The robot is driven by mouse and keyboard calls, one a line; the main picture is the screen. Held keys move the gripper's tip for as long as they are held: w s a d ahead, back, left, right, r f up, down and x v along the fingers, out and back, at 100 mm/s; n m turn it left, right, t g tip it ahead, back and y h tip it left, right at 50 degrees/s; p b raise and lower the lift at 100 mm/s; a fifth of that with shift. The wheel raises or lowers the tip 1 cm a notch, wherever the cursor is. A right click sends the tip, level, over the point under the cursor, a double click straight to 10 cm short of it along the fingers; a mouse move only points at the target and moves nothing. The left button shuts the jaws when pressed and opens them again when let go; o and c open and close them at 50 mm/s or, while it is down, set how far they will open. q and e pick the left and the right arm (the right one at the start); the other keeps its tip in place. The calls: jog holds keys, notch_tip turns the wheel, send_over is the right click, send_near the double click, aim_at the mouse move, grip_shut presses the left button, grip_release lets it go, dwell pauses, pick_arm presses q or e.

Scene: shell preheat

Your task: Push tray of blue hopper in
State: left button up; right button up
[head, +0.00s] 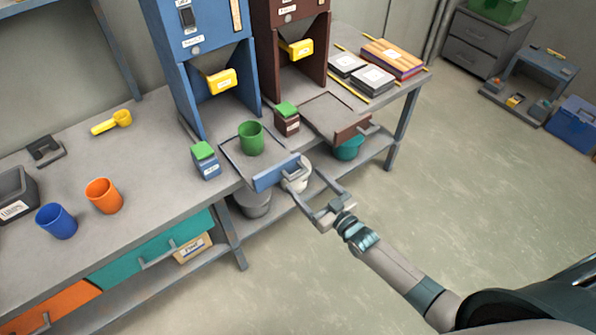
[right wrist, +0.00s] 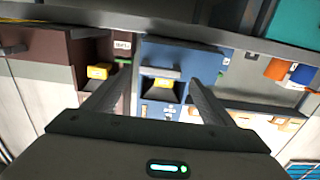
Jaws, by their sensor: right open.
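The blue hopper (head: 203,38) stands on the bench in the head view, with a yellow lever (head: 222,81) on its front. Its tray (head: 238,163) is pulled out toward the bench's front edge, and a green cup (head: 251,138) stands on it. The tray has a blue front panel (head: 275,176) with a pale handle. My right gripper (head: 301,178) is open, its fingertips close to the handle; I cannot tell whether they touch. The blue hopper also shows upside down in the right wrist view (right wrist: 160,109), between the fingers. My left gripper is out of view.
A brown hopper (head: 290,20) with its own extended tray (head: 327,113) stands to the right. Orange (head: 104,196) and blue (head: 56,221) cups stand left. The floor in front is clear.

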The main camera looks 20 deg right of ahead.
aim_at(299, 176)
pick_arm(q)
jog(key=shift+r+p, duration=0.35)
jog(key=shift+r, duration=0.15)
pick_arm(e)
jog(key=shift+x, duration=2.6)
